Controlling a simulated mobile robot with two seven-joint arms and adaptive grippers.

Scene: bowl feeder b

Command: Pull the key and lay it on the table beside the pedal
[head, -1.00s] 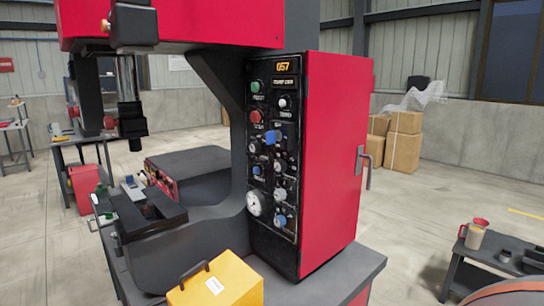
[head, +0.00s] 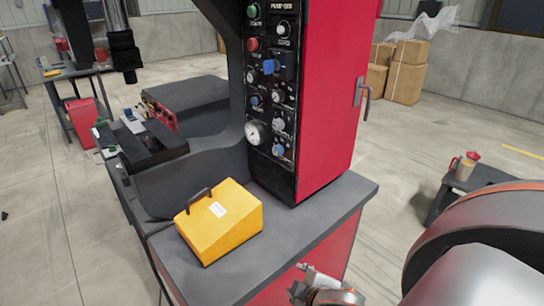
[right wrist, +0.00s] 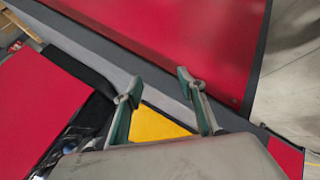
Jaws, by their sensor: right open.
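The black control panel (head: 255,165) on the red press carries buttons, dials and a blue-headed piece (head: 268,66) that looks like the key, standing in the panel's upper part. The yellow pedal (head: 220,222) with a black handle and white label sits on the grey table top (head: 330,212) in front of the panel. My right gripper (head: 304,283) is low in front of the table's front side, apart from pedal and panel. In the right wrist view its two green-tipped fingers (right wrist: 158,84) are spread and empty, with a yellow patch of the pedal (right wrist: 160,124) beyond them. My left gripper is not seen.
The table top right of the pedal is clear. The red cabinet door (head: 338,90) has a handle on its right side. Cardboard boxes (head: 405,70) stand by the back wall.

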